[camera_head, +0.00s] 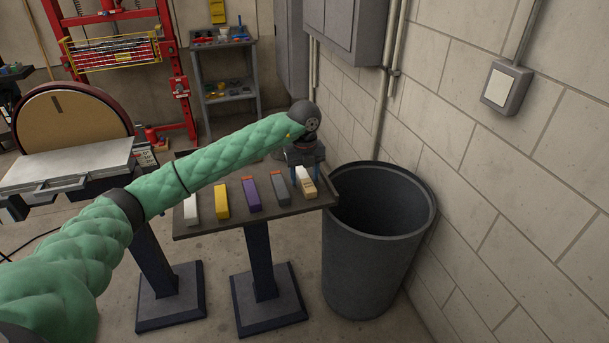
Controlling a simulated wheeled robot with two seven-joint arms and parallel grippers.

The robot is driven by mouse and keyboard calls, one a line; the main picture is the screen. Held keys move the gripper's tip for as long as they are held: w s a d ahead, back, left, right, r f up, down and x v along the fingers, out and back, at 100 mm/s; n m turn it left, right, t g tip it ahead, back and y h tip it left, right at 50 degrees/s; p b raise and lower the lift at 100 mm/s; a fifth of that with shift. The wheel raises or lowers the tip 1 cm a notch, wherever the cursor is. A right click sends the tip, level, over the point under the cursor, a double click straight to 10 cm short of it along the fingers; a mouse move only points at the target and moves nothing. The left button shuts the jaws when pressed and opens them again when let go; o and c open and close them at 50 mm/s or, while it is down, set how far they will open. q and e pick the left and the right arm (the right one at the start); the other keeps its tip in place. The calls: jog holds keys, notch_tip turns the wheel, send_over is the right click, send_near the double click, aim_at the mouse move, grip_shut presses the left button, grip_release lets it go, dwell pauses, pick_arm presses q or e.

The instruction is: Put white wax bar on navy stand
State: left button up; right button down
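A row of bars lies on the dark tabletop (236,220). A white bar (191,210) is at its left end. A cream bar with a tan patch (307,185) is at its right end. My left gripper (306,172) points down over the cream bar, with a finger on each side of it. I cannot tell whether the fingers press on it. Two navy pedestals, left (155,262) and right (262,262), stand on the floor. The right one is under the tabletop. What tops the left one is hidden behind my green arm. My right gripper is not in view.
Yellow (222,202), purple (252,195) and grey (280,192) bars lie between the end bars. A large dark bin (372,260) stands close against the table's right side. A disc sander (75,140) is at left, and a block wall (470,150) at right.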

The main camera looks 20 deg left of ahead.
aim_at(305, 177)
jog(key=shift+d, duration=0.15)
pick_arm(q)
jog(key=shift+r, duration=0.45)
notch_tip(305, 177, up, 11)
jog(key=b, duration=0.2)
jog(key=shift+r+b, duration=0.2)
jog(key=shift+b, duration=0.15)
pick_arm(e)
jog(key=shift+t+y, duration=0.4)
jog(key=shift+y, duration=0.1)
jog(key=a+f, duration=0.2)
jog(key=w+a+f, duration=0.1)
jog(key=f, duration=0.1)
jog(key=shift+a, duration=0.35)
